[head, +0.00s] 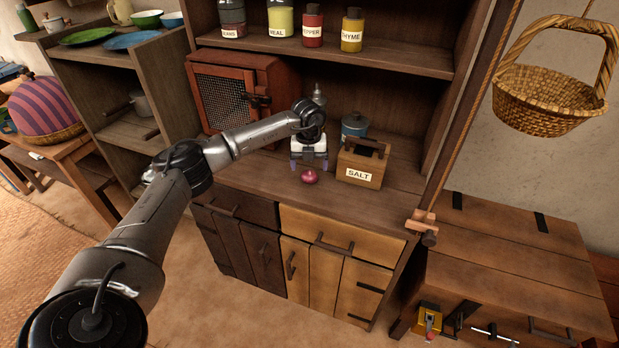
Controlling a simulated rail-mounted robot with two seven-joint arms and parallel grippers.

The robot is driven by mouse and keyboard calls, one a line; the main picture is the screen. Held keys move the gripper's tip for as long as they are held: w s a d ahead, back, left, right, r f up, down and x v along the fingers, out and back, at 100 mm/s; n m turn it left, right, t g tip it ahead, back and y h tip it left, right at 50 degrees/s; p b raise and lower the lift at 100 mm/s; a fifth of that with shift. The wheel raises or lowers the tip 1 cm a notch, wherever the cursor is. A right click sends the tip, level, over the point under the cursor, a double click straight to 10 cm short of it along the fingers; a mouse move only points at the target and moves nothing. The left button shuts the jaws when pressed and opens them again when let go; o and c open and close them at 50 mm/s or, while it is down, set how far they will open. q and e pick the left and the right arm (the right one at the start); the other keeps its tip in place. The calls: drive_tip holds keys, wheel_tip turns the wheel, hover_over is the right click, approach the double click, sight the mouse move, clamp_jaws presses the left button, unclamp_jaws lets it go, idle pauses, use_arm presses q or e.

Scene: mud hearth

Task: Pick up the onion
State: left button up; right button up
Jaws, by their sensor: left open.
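A small red-purple onion (310,177) lies on the wooden counter of the cupboard (262,183), near its front edge. My left gripper (308,166) is open, pointing down at the counter just behind the onion. Its fingers are partly seen beside and behind the onion, and I cannot tell whether they touch it. My right gripper is not in view.
A wooden salt box (361,165) stands close to the right of the onion, with a blue lidded pot (354,126) behind it. A red mesh-fronted box (222,98) stands at the left. Labelled jars (312,27) line the shelf above. A wicker basket (545,98) hangs at the right.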

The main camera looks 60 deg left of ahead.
sight(310, 174)
use_arm(q)
wheel_tip(310, 174, down, 5)
drive_tip(key=shift+d+r+b, duration=0.1)
drive_tip(key=shift+r+b, duration=0.1)
drive_tip(key=shift+b, duration=0.55)
drive_tip(key=shift+c, duration=0.7)
drive_tip(key=shift+r, duration=0.1)
drive_tip(key=c, duration=0.9)
